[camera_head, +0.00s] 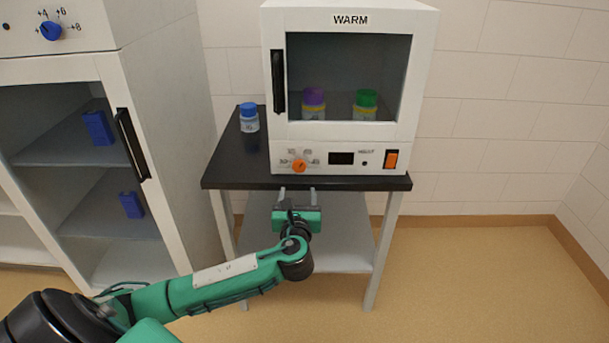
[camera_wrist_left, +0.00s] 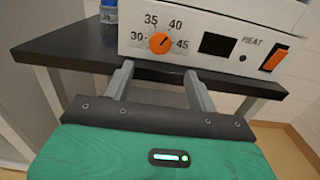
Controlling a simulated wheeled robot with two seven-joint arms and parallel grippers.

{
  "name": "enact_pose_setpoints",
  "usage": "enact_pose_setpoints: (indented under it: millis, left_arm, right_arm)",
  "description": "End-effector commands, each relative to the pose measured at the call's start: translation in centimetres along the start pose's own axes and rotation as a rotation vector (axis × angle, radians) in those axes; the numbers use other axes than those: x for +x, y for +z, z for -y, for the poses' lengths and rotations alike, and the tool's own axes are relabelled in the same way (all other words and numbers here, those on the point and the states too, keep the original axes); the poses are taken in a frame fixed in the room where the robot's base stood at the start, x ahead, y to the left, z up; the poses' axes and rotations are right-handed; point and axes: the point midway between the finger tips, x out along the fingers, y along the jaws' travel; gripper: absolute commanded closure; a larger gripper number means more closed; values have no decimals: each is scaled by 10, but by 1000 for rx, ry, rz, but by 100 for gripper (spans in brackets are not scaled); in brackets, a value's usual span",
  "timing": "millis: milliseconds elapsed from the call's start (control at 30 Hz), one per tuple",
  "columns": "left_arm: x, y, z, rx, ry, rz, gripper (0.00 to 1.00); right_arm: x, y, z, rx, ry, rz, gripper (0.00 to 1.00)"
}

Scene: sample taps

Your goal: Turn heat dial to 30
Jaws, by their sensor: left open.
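The heat dial (camera_head: 299,166) is a small orange knob low on the front of the white WARM cabinet (camera_head: 350,19). My right gripper is not in view.
The cabinet stands on a black-topped table (camera_head: 232,170). A blue-capped jar (camera_head: 249,118) stands left of it. Right of the dial are a dark display (camera_head: 341,158) and an orange switch (camera_head: 391,159). A larger cabinet (camera_head: 160,130) stands at the left. Floor at the right is clear.

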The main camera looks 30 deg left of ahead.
Motion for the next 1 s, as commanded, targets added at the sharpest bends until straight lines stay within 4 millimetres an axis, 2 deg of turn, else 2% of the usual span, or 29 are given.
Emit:
enact_pose_setpoints:
  millis: [100,300,500,667,933,1000]
  left_arm:
    - [28,0,0,-1,2,1,42]
    - [69,-1,0,-1,0,0,42]
    - [96,-2,0,-1,0,-2,42]
    - [104,-1,0,-1,-1,-2,42]
    - [105,-1,0,-1,-1,-3,42]
    - [105,-1,0,-1,-1,-3,56]
  right_arm:
    - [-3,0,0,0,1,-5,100]
    - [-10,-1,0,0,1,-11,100]
    - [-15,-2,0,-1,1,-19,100]
    - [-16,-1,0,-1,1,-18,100]
    - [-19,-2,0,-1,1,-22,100]
    - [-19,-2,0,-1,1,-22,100]
